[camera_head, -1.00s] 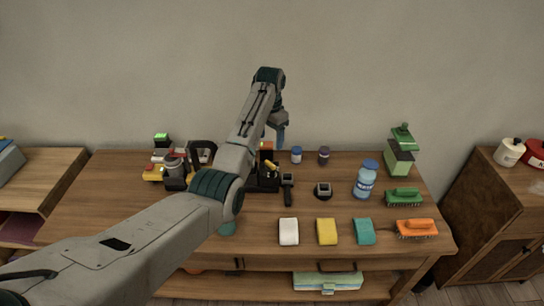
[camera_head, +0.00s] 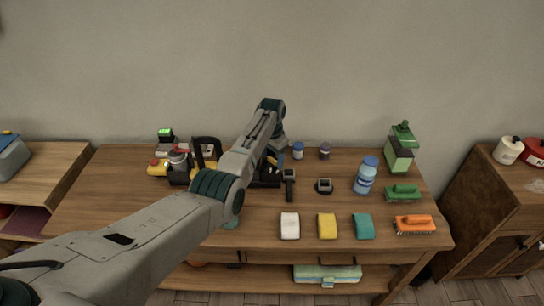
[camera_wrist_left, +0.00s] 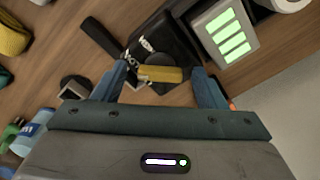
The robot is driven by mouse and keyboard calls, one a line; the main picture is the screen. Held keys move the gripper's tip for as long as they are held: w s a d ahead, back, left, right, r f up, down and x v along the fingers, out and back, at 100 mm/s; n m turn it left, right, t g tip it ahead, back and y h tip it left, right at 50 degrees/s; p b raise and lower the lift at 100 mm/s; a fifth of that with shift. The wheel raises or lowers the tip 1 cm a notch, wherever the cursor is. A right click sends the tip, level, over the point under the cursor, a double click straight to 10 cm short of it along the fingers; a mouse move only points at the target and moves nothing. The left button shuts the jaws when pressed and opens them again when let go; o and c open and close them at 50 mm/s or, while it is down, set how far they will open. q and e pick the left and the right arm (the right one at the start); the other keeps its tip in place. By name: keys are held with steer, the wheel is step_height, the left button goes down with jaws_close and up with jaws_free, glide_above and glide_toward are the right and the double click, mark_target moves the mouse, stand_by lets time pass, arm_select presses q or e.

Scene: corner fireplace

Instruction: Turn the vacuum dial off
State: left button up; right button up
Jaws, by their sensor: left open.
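A black vacuum device (camera_wrist_left: 160,38) lies on the table, with a yellow bar-shaped dial (camera_wrist_left: 160,74) on it in the left wrist view. My left gripper (camera_wrist_left: 161,70) is open, with its two blue fingers on either side of the dial; I cannot tell whether they touch it. In the head view my left gripper (camera_head: 276,150) is low over the device (camera_head: 268,181), and my arm hides much of the device and the dial. The right gripper is not in view.
Near the device are a grey box with a lit green panel (camera_wrist_left: 224,33) and a small black-and-grey item (camera_head: 324,186).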

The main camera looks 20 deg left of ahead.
arm_select(q)
steer(key=c, duration=1)
steer(key=shift+r+n, duration=0.1)
steer(key=shift+n, duration=0.3)
steer(key=n+p, duration=0.1)
steer(key=n, duration=0.2)
steer(key=shift+p, duration=0.3)
steer(key=n, duration=0.3)
steer(key=shift+p, duration=0.35)
steer(key=shift+n, duration=1.2)
